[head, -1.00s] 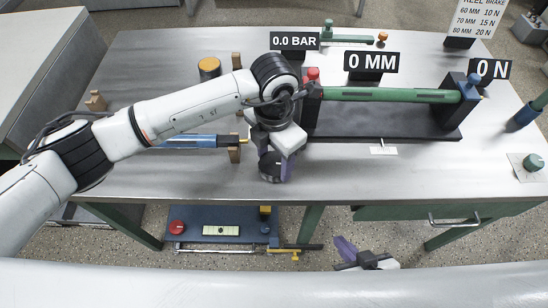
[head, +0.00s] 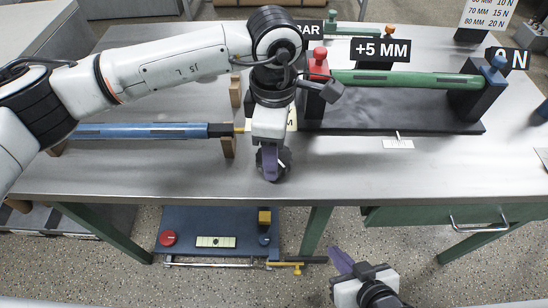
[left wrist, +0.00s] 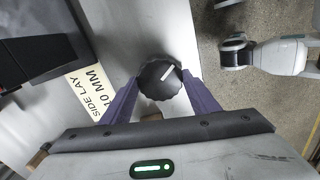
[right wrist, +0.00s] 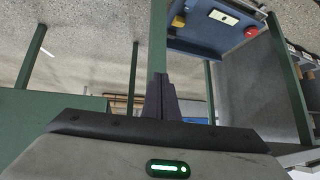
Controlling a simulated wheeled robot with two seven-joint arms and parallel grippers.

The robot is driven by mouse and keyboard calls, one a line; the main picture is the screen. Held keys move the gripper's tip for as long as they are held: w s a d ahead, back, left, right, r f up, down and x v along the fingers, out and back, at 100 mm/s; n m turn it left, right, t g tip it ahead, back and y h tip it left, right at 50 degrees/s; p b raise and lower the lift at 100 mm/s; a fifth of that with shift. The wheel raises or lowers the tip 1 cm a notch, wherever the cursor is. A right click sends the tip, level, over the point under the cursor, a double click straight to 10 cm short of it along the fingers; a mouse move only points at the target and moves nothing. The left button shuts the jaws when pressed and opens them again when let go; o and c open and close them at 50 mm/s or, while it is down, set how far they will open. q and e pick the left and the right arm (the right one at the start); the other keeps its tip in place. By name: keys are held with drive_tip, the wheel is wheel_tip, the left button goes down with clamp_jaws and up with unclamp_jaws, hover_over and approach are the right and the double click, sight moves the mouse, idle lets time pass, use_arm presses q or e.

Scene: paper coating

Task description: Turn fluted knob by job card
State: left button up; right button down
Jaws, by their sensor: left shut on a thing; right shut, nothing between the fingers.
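The black fluted knob (head: 285,161) stands at the table's front, mostly hidden by my left gripper in the head view. The left wrist view shows the knob (left wrist: 158,82) from above, its white pointer line slanting to the upper right. My left gripper (left wrist: 160,88) is shut on it, one purple finger on each side. A cream card (left wrist: 84,92) beside it reads "SIDE LAY" and "10 MM". The display (head: 381,50) reads +5 MM. My right gripper (head: 341,262) is shut and empty, off the table's front edge; its closed fingers also show in the right wrist view (right wrist: 160,95).
A green roller (head: 410,79) lies between a red-topped post (head: 318,66) and a blue-topped post (head: 491,72). A blue roller (head: 145,131) lies on wooden rests at left. A "REEL BRAKE" board (head: 487,17) stands at the back right.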

use_arm(q)
drive_tip(key=shift+f+m+b, duration=0.15)
drive_tip(key=shift+m+b, duration=0.65)
drive_tip(key=shift+m, duration=0.2)
drive_tip(key=m+b, duration=0.2)
drive_tip(key=shift+m, duration=0.3)
drive_tip(key=shift+m+b, duration=0.4)
drive_tip(key=shift+m, duration=0.1)
drive_tip(key=m+b, duration=0.1)
drive_tip(key=m, duration=0.1)
drive_tip(key=shift+m+b, duration=0.3)
drive_tip(key=shift+m, duration=0.1)
drive_tip(key=m+b, duration=0.1)
drive_tip(key=m, duration=0.2)
drive_tip(key=shift+r, duration=0.2)
drive_tip(key=shift+m+b, duration=0.35)
drive_tip(key=shift+m, duration=0.45)
use_arm(e)
drive_tip(key=shift+a+f, duration=0.1)
drive_tip(key=shift+f, duration=2.35)
use_arm(q)
drive_tip(key=o, duration=1.1)
drive_tip(key=shift+c, duration=0.2)
use_arm(e)
drive_tip(key=shift+s, duration=0.1)
